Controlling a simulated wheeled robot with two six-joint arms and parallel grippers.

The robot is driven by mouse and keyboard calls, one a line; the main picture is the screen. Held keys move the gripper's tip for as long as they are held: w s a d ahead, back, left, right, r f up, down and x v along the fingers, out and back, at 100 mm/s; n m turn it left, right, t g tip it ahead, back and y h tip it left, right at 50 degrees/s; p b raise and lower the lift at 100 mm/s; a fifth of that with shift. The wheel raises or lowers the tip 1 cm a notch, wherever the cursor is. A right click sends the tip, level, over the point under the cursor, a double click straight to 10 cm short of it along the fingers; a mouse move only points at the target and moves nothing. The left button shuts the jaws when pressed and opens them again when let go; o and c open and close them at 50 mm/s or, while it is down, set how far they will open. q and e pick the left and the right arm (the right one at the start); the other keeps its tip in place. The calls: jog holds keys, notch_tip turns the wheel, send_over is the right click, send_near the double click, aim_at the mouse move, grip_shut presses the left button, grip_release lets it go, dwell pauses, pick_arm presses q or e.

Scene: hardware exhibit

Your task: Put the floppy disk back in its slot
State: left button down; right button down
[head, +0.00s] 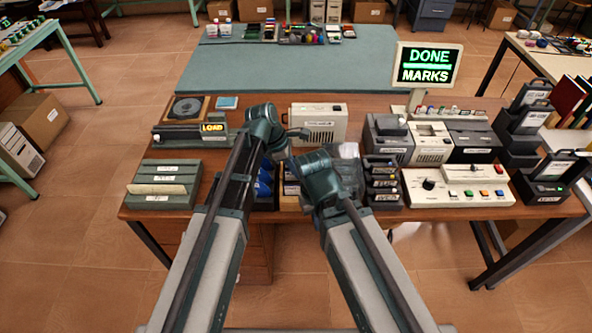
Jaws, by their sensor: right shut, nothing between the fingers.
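I cannot single out the floppy disk for sure. A small flat light-blue square (227,102) lies at the back left of the wooden table. Blue upright items (264,184) stand in a dark holder between my arms, partly hidden by them. My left gripper (301,133) is over the table in front of a beige box, small and partly hidden by its wrist; its jaws cannot be made out. My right gripper (349,152) is shut and empty, left of a dark stacked unit (383,181). The disk's slot cannot be told with certainty.
A device with a lit LOAD sign (212,128) and grey-green stacked cases (161,184) stand at left. The beige box (318,123) is at centre. Grey machines (388,141), a button panel (457,187) and a DONE MARKS sign (428,66) crowd the right.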

pick_arm(q)
jog(key=c, duration=1)
grip_release()
jog(key=shift+r, duration=0.15)
notch_tip(320, 180, up, 8)
jog(key=p, duration=0.8)
